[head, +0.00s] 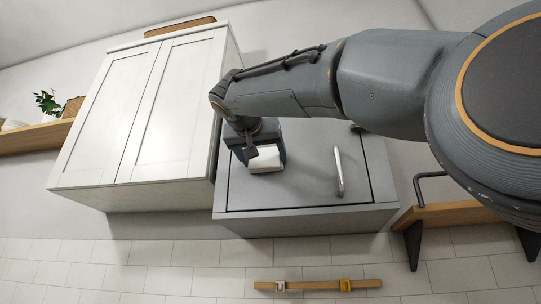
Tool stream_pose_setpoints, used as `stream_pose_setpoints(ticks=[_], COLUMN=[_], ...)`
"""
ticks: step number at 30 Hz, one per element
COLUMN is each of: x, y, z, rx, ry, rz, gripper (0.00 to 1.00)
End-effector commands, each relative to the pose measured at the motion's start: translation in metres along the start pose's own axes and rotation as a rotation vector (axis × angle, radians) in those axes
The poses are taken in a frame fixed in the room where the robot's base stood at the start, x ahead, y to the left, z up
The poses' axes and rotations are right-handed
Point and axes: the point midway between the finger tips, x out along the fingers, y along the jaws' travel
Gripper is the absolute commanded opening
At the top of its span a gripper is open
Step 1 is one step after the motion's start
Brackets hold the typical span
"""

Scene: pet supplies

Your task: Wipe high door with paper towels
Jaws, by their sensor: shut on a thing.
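A grey cabinet door (305,190) with a vertical metal handle (338,172) at its right side faces me, high on the wall. My gripper (262,152) is in front of the upper left part of this door. It is shut on a white block-like thing (266,160), which looks like the folded paper towels. The towels appear to be at the door's surface, but I cannot tell whether they touch it. My wrist and arm hide the door's upper edge and part of the gripper fingers.
A tall white two-door cabinet (140,110) stands close on the left of the grey one. A wooden shelf with dark brackets (455,213) is at the right. A wooden rail with hooks (318,285) is on the tiled wall below. A shelf with a plant (48,102) is far left.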

Motion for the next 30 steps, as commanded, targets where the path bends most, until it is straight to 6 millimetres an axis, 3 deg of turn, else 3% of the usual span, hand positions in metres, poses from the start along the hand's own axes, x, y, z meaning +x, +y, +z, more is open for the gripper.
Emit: stream_pose_setpoints(ticks=[18, 30], x=[-0.002, -0.006], y=[-0.039, -0.040], z=[-0.002, -0.002], rx=[-0.001, 0.001], ry=[0.000, 0.001], rz=[0.000, 0.000], gripper=[0.56, 0.56])
